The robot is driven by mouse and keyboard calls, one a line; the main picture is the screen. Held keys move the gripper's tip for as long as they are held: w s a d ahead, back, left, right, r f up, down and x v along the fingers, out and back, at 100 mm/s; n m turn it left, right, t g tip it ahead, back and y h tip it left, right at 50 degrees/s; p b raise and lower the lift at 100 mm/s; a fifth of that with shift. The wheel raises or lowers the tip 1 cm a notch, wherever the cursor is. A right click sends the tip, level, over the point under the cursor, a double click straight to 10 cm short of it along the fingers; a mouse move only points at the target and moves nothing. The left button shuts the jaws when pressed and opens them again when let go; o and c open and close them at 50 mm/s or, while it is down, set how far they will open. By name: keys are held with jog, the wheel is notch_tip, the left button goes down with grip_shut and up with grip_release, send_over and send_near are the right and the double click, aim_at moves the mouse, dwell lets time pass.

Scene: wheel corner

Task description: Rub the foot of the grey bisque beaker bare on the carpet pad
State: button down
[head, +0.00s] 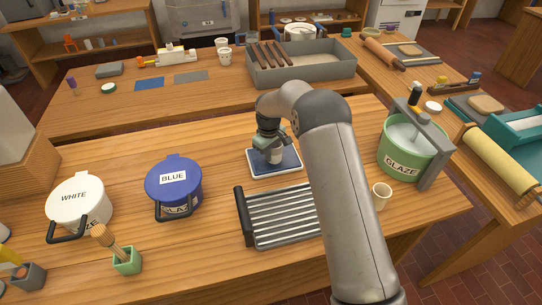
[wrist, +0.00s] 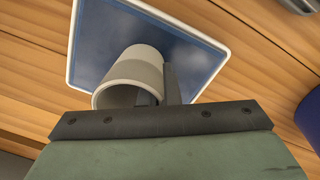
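The beaker, pale grey in the wrist view (wrist: 132,70), is in my gripper (wrist: 159,92). One finger lies along its outer wall and the other appears to reach inside its mouth, so the gripper looks shut on the wall. In the head view the beaker (head: 275,156) shows small below my gripper (head: 271,146). It is over the carpet pad, a blue surface in a white-rimmed tray (head: 289,168), which also fills the back of the wrist view (wrist: 205,58). The beaker's foot points toward the pad and is hidden; I cannot tell whether it touches.
A ribbed metal rack (head: 280,217) lies just in front of the pad. A blue glaze bucket (head: 173,188) and a white one (head: 78,205) stand left. A green glaze bucket (head: 408,155) and a cream cup (head: 381,196) stand right. Bare wood lies left of the pad.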

jog(key=shift+w+a+p, duration=0.15)
jog(key=shift+w+a, duration=0.1)
jog(key=shift+w, duration=0.5)
jog(key=shift+w+a+p, duration=0.15)
jog(key=shift+w+a, duration=0.1)
jog(key=shift+w, duration=0.45)
jog(key=shift+w+a+p, duration=0.15)
jog(key=shift+w+a, duration=0.1)
jog(key=shift+w, duration=0.5)
jog(key=shift+s+d+b, duration=0.3)
jog(key=shift+s+d, duration=0.05)
jog(key=shift+s, duration=0.75)
jog(key=shift+s+d+b, duration=0.25)
jog(key=shift+s+d, duration=0.15)
jog(key=shift+s, duration=0.75)
jog(key=shift+s+d+b, duration=0.3)
jog(key=shift+s+d, duration=0.05)
jog(key=shift+s, duration=0.75)
jog(key=shift+w+a, duration=0.35)
jog(key=shift+w, duration=0.75)
jog(key=shift+w+a, duration=0.35)
jog(key=shift+w, duration=0.75)
jog(key=shift+w+a, duration=0.35)
jog(key=shift+w, duration=0.75)
notch_tip(320, 180, up, 2)
jog(key=shift+w+r+p, duration=0.1)
jog(key=shift+w+p, duration=0.05)
jog(key=shift+p, duration=0.2)
notch_tip(320, 180, up, 6)
jog(key=p, duration=0.2)
